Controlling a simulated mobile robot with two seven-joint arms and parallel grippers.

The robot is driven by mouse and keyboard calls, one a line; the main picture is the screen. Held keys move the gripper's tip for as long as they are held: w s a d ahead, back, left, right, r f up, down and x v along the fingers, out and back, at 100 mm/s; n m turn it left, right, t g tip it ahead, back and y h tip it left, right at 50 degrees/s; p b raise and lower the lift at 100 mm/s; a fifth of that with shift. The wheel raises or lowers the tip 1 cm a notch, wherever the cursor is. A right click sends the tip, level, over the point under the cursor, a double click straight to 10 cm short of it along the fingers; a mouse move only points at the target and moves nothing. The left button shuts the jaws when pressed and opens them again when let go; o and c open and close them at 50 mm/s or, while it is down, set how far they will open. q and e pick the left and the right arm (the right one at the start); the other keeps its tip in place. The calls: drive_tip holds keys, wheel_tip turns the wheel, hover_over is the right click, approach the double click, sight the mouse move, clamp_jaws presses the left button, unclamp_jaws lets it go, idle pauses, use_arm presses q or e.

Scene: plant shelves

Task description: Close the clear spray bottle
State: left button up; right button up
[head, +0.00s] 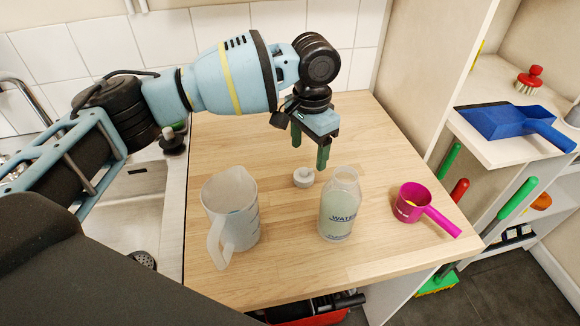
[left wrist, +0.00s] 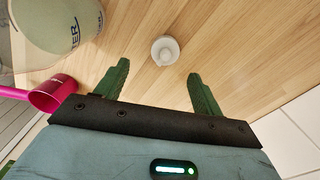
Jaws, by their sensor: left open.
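The clear bottle (head: 340,212) stands upright on the wooden worktop, with a pale liquid inside and the word WATER on its side. Its mouth shows no cap on it. It also shows at the upper left of the left wrist view (left wrist: 60,25). A small round white cap (head: 303,178) lies on the worktop behind and left of the bottle; the left wrist view shows it too (left wrist: 165,50). My left gripper (head: 309,148) is open and empty, pointing down above the worktop near the cap. In the left wrist view, the cap appears beyond and between the green fingertips (left wrist: 158,70).
A translucent jug (head: 232,212) stands left of the bottle. A magenta measuring cup (head: 412,202) is to its right, its handle toward the worktop's right edge. A sink (head: 140,210) lies at the left and white shelves with a blue dustpan (head: 500,121) at the right.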

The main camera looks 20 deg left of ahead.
sight(305, 169)
use_arm(q)
drive_tip(key=shift+a, duration=0.25)
drive_tip(key=shift+d, duration=0.15)
drive_tip(key=shift+f, duration=1.3)
drive_tip(key=shift+w+a+f, duration=0.15)
drive_tip(key=shift+f, duration=1.15)
drive_tip(key=shift+w+a+f, duration=0.1)
drive_tip(key=shift+a+f, duration=0.05)
drive_tip(key=shift+f, duration=1.15)
